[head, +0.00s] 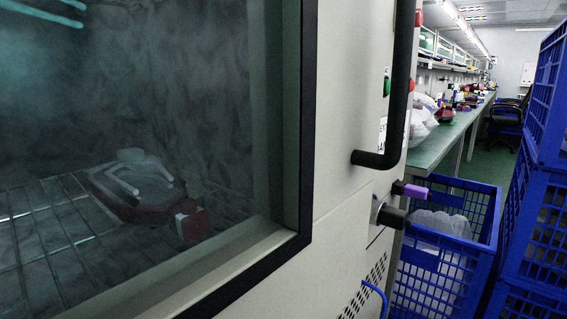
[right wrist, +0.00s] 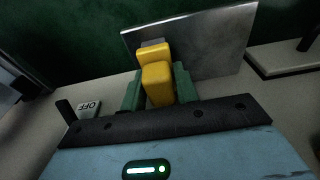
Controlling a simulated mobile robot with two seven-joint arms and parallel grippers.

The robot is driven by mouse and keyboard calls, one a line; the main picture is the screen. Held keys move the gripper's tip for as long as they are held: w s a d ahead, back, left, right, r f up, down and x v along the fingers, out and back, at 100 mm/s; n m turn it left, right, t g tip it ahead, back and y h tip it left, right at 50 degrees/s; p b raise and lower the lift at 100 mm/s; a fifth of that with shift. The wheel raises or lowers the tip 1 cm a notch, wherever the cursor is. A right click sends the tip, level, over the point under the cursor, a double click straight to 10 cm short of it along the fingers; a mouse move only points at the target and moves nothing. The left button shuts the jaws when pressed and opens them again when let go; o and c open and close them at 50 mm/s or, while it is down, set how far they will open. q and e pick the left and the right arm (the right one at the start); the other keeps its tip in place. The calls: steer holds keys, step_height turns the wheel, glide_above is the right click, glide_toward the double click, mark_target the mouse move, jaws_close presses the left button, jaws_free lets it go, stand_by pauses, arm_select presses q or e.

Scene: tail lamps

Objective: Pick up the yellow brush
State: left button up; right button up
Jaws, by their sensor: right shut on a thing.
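The yellow brush (right wrist: 158,82) shows in the right wrist view as a yellow block, between the green fingers of my right gripper (right wrist: 158,88). The gripper is shut on it. A flat grey metal-looking plate (right wrist: 215,40) lies just beyond the yellow block; I cannot tell whether it is part of the brush. The brush's far end is hidden. Neither gripper shows in the head view, and my left gripper is in no view.
A large cabinet with a window (head: 130,120) fills the head view's left; a red-and-white lamp (head: 145,190) lies on a rack inside. Its black handle (head: 400,90) sticks out. A blue crate (head: 480,195) and stacked blue crates (head: 535,170) stand right, before a long green bench (head: 435,145).

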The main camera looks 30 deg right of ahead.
steer(key=shift+r, duration=0.35)
step_height(320, 180, up, 3)
steer(key=shift+s+r+p, duration=0.1)
steer(key=shift+s+p, duration=0.05)
steer(key=shift+p, duration=0.95)
steer(key=shift+s+r+p, duration=0.25)
steer(key=shift+s+p, duration=0.15)
steer(key=shift+s, duration=0.25)
arm_select(q)
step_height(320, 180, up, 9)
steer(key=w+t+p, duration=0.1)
steer(key=p, duration=0.4)
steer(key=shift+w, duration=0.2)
arm_select(e)
steer(key=s, duration=1.4)
steer(key=shift+s+a+r, duration=0.4)
steer(key=shift+a+r, duration=0.05)
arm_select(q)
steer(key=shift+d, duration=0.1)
arm_select(e)
steer(key=shift+d, duration=0.15)
